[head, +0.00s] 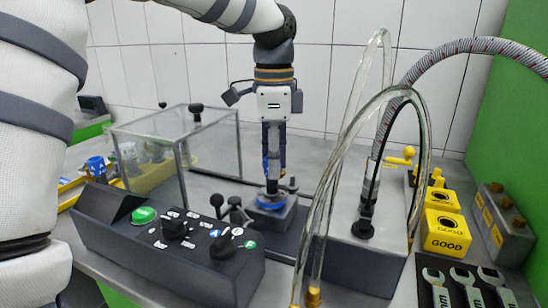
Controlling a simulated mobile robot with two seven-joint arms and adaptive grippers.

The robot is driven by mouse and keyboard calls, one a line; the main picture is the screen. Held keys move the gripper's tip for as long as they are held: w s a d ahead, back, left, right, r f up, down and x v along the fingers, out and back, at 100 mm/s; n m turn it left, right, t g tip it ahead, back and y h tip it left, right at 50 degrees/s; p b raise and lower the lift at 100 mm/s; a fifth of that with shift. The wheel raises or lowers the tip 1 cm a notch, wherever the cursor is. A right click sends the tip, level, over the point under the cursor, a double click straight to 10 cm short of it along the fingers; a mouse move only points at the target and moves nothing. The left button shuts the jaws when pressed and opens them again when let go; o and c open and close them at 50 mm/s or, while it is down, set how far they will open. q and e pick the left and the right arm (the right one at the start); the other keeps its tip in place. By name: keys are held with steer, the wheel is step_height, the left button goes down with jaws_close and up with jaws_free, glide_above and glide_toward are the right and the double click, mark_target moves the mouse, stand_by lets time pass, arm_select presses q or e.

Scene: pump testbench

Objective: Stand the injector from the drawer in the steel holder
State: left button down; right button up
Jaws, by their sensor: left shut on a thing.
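My left gripper (274,165) points straight down, shut on the injector (272,186), a slim upright grey body with some blue on it. The fingers hide much of it. Its lower end is at a grey steel holder (268,218) with a blue ring on top, behind the control panel. I cannot tell how deep it sits, or whether it touches the holder's seat. Dark knobs beside the holder partly cover it. My right gripper is not in view.
A black control panel (160,245) stands in front, a clear glass box (165,150) to the left. Clear hoses (330,190) arch close on the right. Yellow GOOD blocks (446,233), a grey block with brass-coloured tops (502,226) and wrenches (468,292) lie farther right.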

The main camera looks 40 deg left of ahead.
arm_select(q)
steer(key=c, duration=1.2)
jaws_free()
steer(key=shift+r, duration=0.1)
steer(key=shift+r, duration=3.4)
